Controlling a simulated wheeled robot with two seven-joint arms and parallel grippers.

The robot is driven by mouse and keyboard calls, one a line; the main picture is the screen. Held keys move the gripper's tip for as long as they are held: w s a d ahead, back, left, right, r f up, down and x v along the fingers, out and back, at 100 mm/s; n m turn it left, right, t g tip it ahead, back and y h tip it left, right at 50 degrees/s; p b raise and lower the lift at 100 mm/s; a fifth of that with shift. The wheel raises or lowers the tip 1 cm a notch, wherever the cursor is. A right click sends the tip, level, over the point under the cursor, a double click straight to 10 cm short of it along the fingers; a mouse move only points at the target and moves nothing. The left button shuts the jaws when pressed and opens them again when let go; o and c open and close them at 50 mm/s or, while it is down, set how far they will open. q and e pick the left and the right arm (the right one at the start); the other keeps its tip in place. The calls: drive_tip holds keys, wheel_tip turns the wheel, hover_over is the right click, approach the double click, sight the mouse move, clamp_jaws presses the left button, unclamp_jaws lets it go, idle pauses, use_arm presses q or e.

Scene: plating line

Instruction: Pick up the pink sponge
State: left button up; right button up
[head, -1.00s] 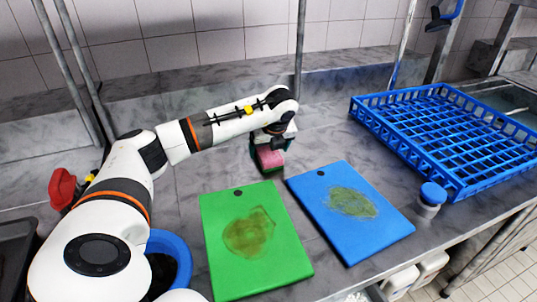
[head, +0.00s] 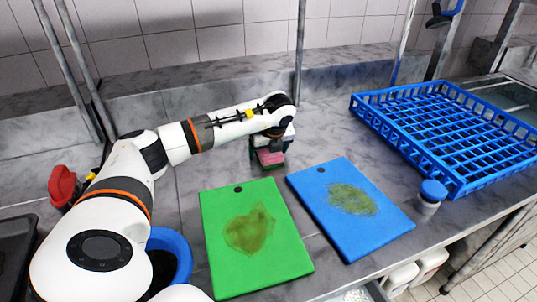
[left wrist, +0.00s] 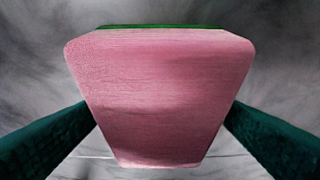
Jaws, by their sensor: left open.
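The pink sponge (head: 270,158) sits on the grey counter just behind the two cutting boards. In the left wrist view the sponge (left wrist: 160,90) fills the middle, with a thin green layer along its top edge. My left gripper (head: 268,162) points down over the sponge, its dark green fingers on either side of it. The fingers are open in the left wrist view (left wrist: 158,140), one at each lower side of the sponge. I cannot tell whether they touch it. My right gripper is not in view.
A green board (head: 285,258) and a blue board (head: 385,232), both stained, lie in front of the sponge. A blue rack (head: 455,186) and a blue-capped container (head: 432,192) are at right. A blue bucket (head: 180,247) and a red object (head: 63,185) are at left.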

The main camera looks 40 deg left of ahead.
use_arm(q)
drive_tip(key=c, duration=1.1)
drive_tip(key=shift+o, duration=0.2)
drive_tip(key=shift+r, duration=0.1)
drive_tip(key=shift+r+p, duration=0.3)
drive_tip(key=shift+p, duration=0.2)
wheel_tip(320, 180, up, 10)
drive_tip(key=shift+f+b, duration=0.15)
drive_tip(key=shift+b, duration=0.7)
